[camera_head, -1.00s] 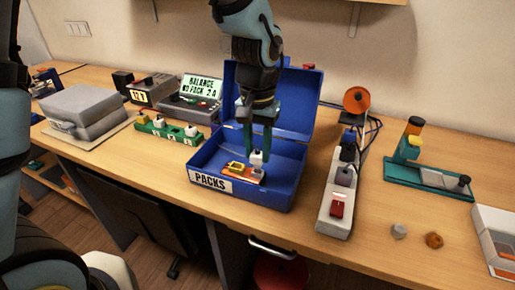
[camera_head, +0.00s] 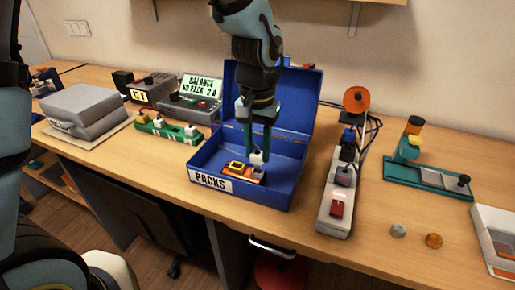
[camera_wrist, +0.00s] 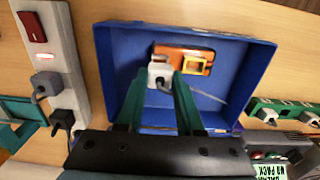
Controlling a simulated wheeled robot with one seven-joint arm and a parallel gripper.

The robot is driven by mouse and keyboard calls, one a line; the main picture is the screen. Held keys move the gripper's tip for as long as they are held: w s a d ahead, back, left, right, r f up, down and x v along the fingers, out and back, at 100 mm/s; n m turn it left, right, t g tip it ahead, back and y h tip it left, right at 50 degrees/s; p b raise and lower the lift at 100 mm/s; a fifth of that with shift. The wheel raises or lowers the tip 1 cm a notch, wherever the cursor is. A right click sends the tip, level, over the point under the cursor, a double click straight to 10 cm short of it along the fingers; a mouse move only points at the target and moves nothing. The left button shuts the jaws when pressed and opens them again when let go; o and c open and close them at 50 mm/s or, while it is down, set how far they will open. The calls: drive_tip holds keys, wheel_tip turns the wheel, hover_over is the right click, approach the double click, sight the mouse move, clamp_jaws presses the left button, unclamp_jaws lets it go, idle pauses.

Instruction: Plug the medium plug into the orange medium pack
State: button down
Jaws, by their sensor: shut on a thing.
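The orange pack (camera_head: 242,171) lies in the blue box labelled PACKS (camera_head: 275,190), near its front wall. It also shows in the wrist view (camera_wrist: 197,61), with a yellow-framed socket on one end. My gripper (camera_head: 259,150) reaches down into the box, its green fingers shut on a white plug (camera_head: 257,158). In the wrist view the plug (camera_wrist: 160,72) sits between the fingertips, at the pack's left end, with a thin cable trailing from it. I cannot tell whether the plug is seated in the pack or only above it.
A white power strip (camera_head: 336,205) with plugs stands right of the box. A green strip (camera_head: 168,130) and a grey case (camera_head: 85,108) stand to the left. The box's open lid (camera_head: 300,100) rises behind my gripper. The bench front right of the strip holds two small lumps.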

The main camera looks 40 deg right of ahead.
sight(257, 153)
drive_tip(key=shift+f+b, duration=1)
drive_tip(key=shift+f, duration=0.4)
drive_tip(key=shift+c, duration=2.3)
unclamp_jaws()
wheel_tip(257, 153, up, 11)
drive_tip(key=shift+f+b, duration=0.1)
drive_tip(key=shift+b, duration=0.8)
